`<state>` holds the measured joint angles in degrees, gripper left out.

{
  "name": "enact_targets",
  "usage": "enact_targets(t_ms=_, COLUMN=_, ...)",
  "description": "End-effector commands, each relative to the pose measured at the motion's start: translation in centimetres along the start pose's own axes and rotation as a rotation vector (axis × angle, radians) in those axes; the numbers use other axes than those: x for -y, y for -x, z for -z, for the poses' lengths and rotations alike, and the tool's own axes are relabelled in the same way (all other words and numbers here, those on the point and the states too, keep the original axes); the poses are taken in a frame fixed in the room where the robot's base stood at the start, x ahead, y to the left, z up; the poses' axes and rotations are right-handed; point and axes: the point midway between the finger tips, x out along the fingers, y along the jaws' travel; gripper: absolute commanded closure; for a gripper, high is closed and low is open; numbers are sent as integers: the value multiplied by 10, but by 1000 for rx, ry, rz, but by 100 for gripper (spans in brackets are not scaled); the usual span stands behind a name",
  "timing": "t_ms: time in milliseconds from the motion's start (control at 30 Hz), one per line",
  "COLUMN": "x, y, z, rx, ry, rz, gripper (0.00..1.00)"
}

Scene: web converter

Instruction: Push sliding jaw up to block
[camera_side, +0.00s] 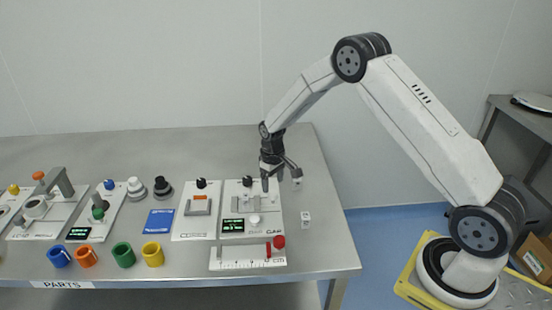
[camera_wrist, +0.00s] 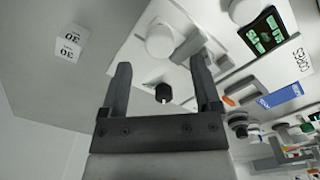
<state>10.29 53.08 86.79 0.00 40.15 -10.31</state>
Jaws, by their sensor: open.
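My gripper (camera_side: 280,180) hangs open over the back right of a white gauge panel (camera_side: 232,192). In the wrist view its two fingers (camera_wrist: 160,64) are apart with nothing held between them. A grey jaw piece (camera_wrist: 187,47) stands on the panel beside a white round knob (camera_wrist: 160,42); I cannot tell for sure which part slides. A black knob (camera_wrist: 163,92) shows between the fingers. A small white block (camera_side: 305,218) marked 30 lies on the table, right of the panel, and also shows in the wrist view (camera_wrist: 70,42). It is apart from the gripper and panel.
The panel has a lit display (camera_side: 232,226). Another panel (camera_side: 195,228), a blue card (camera_side: 160,219) and coloured rings (camera_side: 124,255) stand left. The table's right edge is near the block.

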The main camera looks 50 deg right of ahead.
Motion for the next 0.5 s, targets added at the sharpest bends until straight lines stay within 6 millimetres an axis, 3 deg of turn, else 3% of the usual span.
enact_targets(t_ms=200, x=0, y=-25, z=-1, rx=2, ry=0, rz=0, gripper=19)
enact_targets(t_ms=500, x=0, y=-37, z=0, rx=-1, ry=0, rz=0, gripper=19)
